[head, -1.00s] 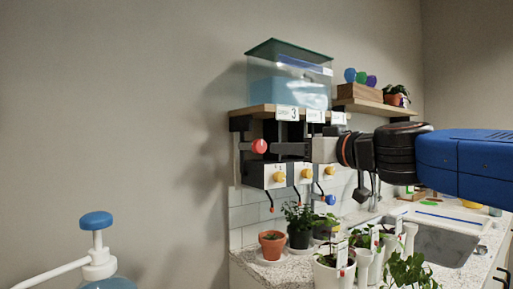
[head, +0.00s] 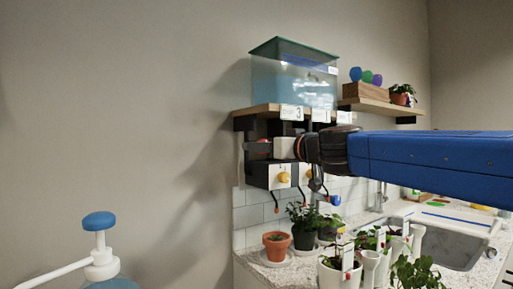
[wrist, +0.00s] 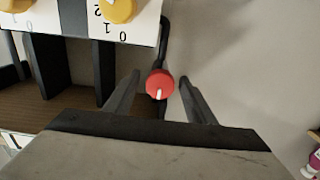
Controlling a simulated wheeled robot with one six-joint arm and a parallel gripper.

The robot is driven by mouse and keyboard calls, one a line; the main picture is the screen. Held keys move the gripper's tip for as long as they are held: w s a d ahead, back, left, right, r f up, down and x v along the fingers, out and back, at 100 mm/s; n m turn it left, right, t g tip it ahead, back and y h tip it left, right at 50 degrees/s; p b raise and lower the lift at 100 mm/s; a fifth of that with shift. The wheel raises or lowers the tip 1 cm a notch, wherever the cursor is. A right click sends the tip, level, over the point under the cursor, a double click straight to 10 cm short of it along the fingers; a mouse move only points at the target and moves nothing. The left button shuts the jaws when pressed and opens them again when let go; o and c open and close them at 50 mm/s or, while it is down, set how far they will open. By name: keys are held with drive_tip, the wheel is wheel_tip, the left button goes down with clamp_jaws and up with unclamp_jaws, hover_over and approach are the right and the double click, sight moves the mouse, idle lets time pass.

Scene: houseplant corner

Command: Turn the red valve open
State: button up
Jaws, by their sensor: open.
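The red valve (wrist: 159,84) is a round red knob with a short white mark, which runs downward from its middle in the wrist view. My gripper (wrist: 160,78) is open, with one dark finger on each side of the knob. A gap shows between the knob and each finger. In the head view my gripper (head: 256,148) reaches in from the right under the shelf. It covers most of the red valve, and only a bit of red shows behind the fingers.
Labelled boxes with yellow knobs (head: 284,177) hang just below my gripper. A wooden shelf (head: 262,109) holding a clear water tank (head: 292,80) is just above it. Potted plants (head: 277,246) stand on the counter below. Bare wall lies to the left.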

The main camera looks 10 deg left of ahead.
drive_tip(key=shift+x, duration=2.35)
drive_tip(key=c, duration=1)
